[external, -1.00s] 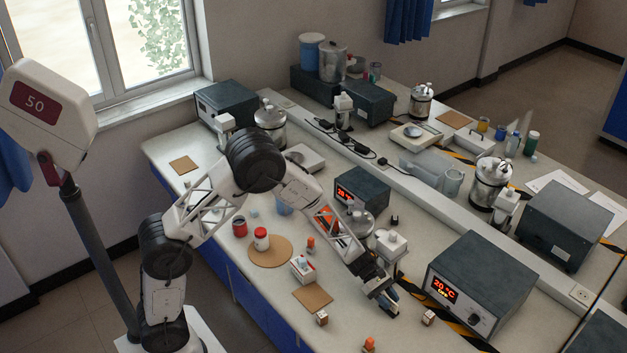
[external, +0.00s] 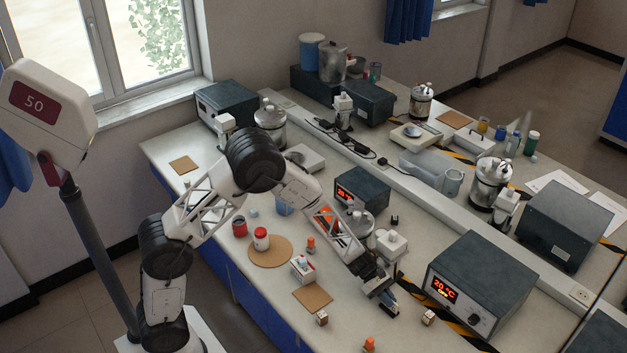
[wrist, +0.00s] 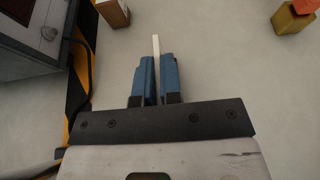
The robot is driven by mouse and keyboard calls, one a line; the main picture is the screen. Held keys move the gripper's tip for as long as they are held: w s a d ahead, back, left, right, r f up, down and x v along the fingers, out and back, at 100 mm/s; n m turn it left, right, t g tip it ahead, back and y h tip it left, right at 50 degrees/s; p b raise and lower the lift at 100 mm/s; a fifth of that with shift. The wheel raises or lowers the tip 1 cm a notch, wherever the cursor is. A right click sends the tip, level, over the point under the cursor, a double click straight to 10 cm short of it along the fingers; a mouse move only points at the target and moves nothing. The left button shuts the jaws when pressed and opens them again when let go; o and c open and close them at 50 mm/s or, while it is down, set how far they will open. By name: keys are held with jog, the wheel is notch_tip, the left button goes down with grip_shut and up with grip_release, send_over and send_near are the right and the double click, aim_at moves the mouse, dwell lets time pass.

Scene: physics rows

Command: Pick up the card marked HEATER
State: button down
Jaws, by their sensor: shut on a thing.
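My gripper (wrist: 157,80) has two blue fingers and is shut on a thin cream-coloured card (wrist: 156,45), seen edge-on in the wrist view. The card's far end sticks out past the fingertips. Its face and any marking cannot be read. In the external view my gripper (external: 388,304) is low over the front part of the bench, left of the large dark heater box. The card is not clear in that view.
The dark box with a red display (external: 473,285) stands right of my gripper. A small wooden cube (external: 429,317) and an orange-topped block (external: 369,345) are close by. A brown square mat (external: 313,297) lies to the left. Striped tape runs beside the box.

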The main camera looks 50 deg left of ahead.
aim_at(384, 304)
jog(key=shift+r, duration=0.15)
jog(key=shift+r, duration=0.85)
jog(key=shift+s+a+r, duration=0.15)
jog(key=shift+s+r, duration=0.1)
jog(key=shift+r, duration=0.55)
jog(key=s+a, duration=0.3)
jog(key=s, duration=0.4)
jog(key=s+a+r, duration=0.1)
jog(key=s+a, duration=0.3)
jog(key=s, duration=0.2)
jog(key=shift+s+r, duration=0.15)
jog(key=shift+s, duration=0.2)
